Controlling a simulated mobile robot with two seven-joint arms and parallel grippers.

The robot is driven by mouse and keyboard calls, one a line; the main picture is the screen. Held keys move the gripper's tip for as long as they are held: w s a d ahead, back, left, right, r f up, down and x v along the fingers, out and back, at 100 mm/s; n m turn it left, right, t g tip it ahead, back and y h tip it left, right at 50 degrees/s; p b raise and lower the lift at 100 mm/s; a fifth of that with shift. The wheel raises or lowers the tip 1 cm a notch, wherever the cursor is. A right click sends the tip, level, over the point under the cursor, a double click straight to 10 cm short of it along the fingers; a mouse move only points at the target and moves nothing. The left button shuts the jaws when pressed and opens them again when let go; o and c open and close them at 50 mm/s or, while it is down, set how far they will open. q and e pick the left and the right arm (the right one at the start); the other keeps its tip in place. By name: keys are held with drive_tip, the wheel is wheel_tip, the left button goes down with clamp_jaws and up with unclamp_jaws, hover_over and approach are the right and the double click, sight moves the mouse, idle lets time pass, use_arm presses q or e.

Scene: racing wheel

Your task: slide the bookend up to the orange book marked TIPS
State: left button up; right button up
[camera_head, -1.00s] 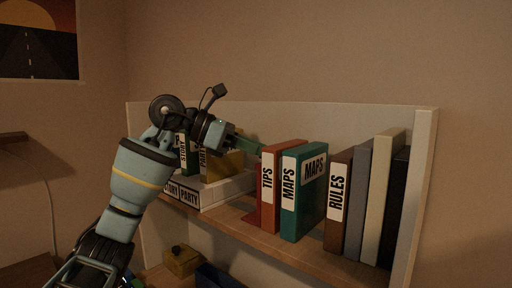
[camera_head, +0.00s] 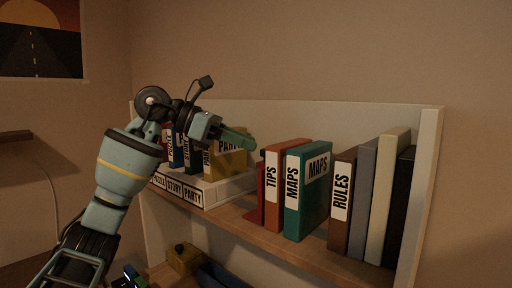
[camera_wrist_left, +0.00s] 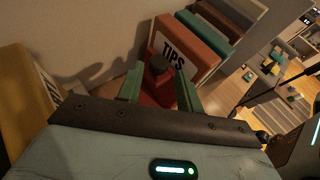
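The red bookend (camera_head: 260,192) stands upright on the shelf, just left of the orange TIPS book (camera_head: 272,196). I cannot tell whether they touch. In the left wrist view the bookend (camera_wrist_left: 155,94) has a dark round knob (camera_wrist_left: 158,66) on it and stands close in front of the TIPS book (camera_wrist_left: 186,48). My left gripper (camera_head: 248,143) is above and left of the bookend, its green fingers pointing right. In the left wrist view its fingers (camera_wrist_left: 158,88) are apart, with the knob and bookend showing between them and nothing gripped. My right gripper is not in view.
Right of TIPS stand the teal MAPS book (camera_head: 310,195), the brown RULES book (camera_head: 341,205) and several others up to the shelf's end wall (camera_head: 418,205). At left, a white box (camera_head: 225,190) lies under a yellow box (camera_head: 230,165) and other upright boxes.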

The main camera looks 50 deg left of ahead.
use_arm(q)
drive_tip(key=v, duration=0.4)
drive_tip(key=shift+s+a, duration=0.1)
idle(0.6)
